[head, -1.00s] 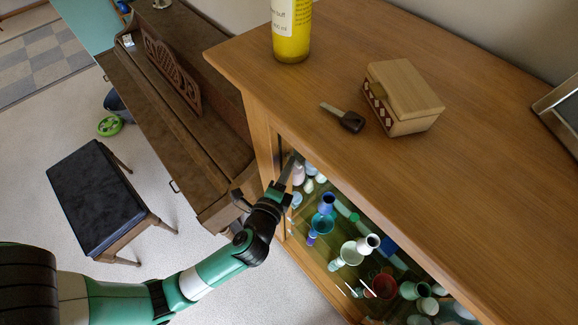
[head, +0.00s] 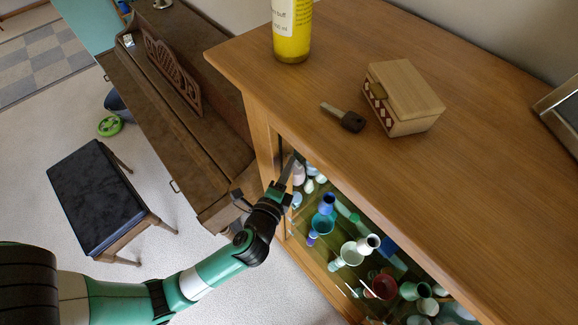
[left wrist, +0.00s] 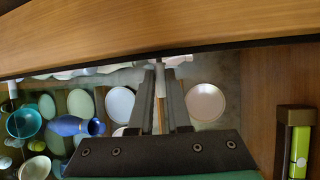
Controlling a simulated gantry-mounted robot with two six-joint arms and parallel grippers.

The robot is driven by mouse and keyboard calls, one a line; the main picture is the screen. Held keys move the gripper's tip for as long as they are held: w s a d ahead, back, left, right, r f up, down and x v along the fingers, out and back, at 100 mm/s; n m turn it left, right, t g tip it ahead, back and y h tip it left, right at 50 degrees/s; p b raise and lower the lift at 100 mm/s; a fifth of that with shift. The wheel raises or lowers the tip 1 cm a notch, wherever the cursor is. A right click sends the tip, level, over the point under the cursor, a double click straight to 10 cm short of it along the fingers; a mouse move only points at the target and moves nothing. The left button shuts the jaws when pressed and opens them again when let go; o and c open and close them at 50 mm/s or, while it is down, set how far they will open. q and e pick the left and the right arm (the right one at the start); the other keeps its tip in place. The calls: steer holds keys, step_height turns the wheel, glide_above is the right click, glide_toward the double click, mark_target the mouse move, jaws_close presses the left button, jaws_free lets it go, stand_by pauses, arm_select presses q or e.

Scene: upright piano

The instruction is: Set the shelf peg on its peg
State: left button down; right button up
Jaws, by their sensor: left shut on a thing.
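My left gripper (head: 289,171) reaches in at the near-left corner of the cabinet's glass-fronted compartment, beneath the wooden top. In the left wrist view its two dark fingers (left wrist: 161,90) point away from me and are shut on a thin pale piece (left wrist: 160,84), which I take to be the shelf peg. Only a narrow strip of it shows between the fingers. The fingertips are close to the dark edge under the cabinet top. I cannot make out the place where the peg sits, nor whether the piece touches the cabinet. My right gripper is not in view.
Cups and vases, including a blue vase (left wrist: 75,125), crowd the compartment. The piano (head: 180,110) is left. A green vial (left wrist: 300,146) sits in a dark holder.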

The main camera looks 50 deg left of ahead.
arm_select(q)
steer(key=shift+a, duration=0.5)
stand_by(0.3)
steer(key=c, duration=0.8)
jaws_free()
steer(key=b+v, duration=0.1)
steer(key=v, duration=1)
steer(key=shift+s+d, duration=0.15)
steer(key=shift+s, duration=0.2)
